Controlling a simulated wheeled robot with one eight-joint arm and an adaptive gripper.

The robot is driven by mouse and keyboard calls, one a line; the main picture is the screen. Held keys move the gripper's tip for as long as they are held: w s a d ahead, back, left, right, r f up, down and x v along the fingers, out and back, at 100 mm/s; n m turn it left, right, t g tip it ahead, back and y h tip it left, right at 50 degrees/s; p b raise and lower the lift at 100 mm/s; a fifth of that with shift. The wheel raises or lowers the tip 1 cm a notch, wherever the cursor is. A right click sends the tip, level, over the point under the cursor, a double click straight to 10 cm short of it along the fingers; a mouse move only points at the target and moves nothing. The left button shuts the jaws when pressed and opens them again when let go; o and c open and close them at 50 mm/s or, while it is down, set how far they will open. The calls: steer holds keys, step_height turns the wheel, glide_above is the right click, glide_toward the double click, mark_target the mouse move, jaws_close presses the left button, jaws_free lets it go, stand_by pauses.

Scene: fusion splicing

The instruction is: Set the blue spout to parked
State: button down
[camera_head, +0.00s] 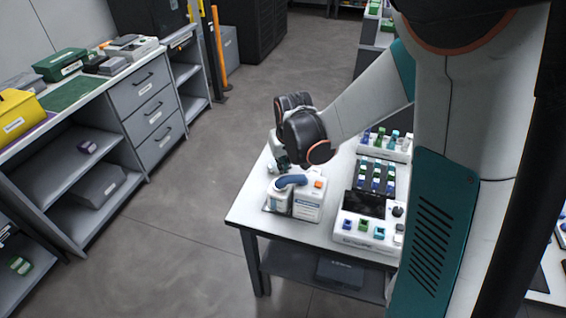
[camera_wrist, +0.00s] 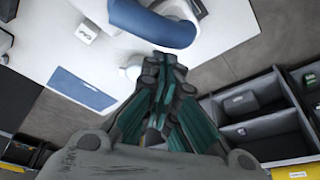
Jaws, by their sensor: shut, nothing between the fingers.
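In the wrist view the blue spout (camera_wrist: 153,22) is a curved blue piece at the top, just beyond my fingertips. My gripper (camera_head: 283,161) is just behind the spout in the head view, pointing down. In the wrist view my gripper (camera_wrist: 165,68) is shut and empty, with its fingertips close to the spout. I cannot tell whether they touch it.
A white device with a dark screen (camera_head: 365,205) and a rack of small colored pieces (camera_head: 376,177) stand to the right. Open floor (camera_head: 190,215) lies left of the table.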

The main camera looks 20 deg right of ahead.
mark_target(279, 179)
steer(key=shift+s+a+n+y, duration=0.3)
steer(key=shift+s+n, duration=0.15)
steer(key=shift+n, duration=0.45)
steer(key=shift+s+a+n, duration=0.1)
steer(key=shift+s+n, duration=0.1)
steer(key=shift+n, duration=0.2)
steer(key=n, duration=0.1)
steer(key=s+n+y, duration=0.1)
steer(key=s+n, duration=0.1)
steer(key=n, duration=0.1)
steer(key=shift+a+g, duration=0.3)
steer(key=s+n, duration=0.1)
steer(key=s+n+y, duration=0.1)
steer(key=n, duration=0.1)
steer(key=s+n+g, duration=0.1)
steer(key=n, duration=0.1)
steer(key=shift+s+d+y+b, duration=0.3)
steer(key=shift+s+b, duration=0.05)
steer(key=shift+d, duration=0.15)
